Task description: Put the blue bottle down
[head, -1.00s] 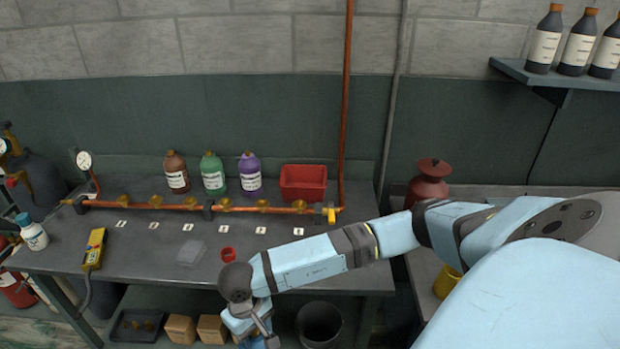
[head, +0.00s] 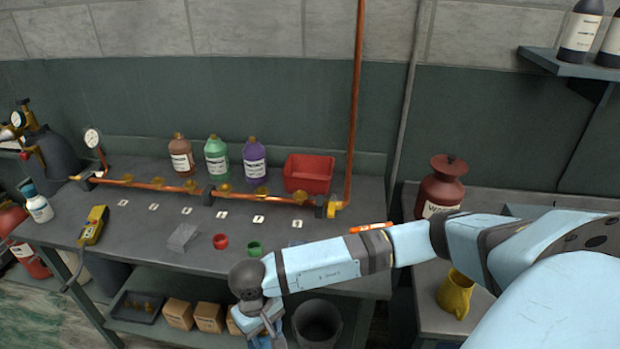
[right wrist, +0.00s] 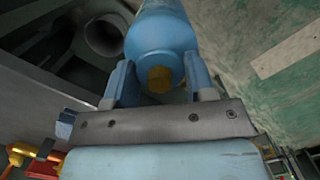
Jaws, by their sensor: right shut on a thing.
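My right gripper (right wrist: 158,85) is shut on the blue bottle (right wrist: 155,28), which lies between its two fingers in the right wrist view. The bottle's yellow-brown hexagonal cap (right wrist: 159,78) faces the wrist camera. In the head view the right gripper (head: 262,328) hangs at the workbench's front edge, low in the picture. The bottle is mostly cut off or hidden there. The workbench (head: 140,232) lies behind the gripper. My left gripper is out of view.
Brown (head: 181,158), green (head: 217,160) and purple (head: 254,164) bottles stand at the back near a red bin (head: 309,174). A copper pipe crosses the bench. Red (head: 220,241) and green (head: 254,247) rings lie near the front. A dark bucket (head: 318,322) stands below.

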